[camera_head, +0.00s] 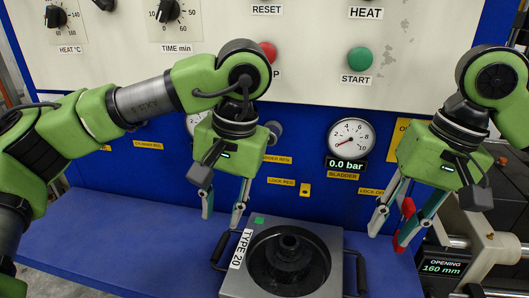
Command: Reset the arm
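My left arm comes in from the left, and its gripper (223,222) hangs pointing down, open and empty, in front of the blue panel and above the back left of the mould. My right gripper (387,242) hangs at the right, its fingers spread apart. A red part (407,209) shows close behind its fingers; I cannot tell whether they touch. The green START button (360,60) and a red button (268,51), partly covered by my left arm, sit on the white control panel (310,88).
A square grey mould (322,236) labelled TYPE 20, with a round dark centre and side handles, rests on the blue table (165,243). A bladder gauge (351,139) reads 0.0 bar. An opening display (442,267) reads 160 mm. The table's left part is clear.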

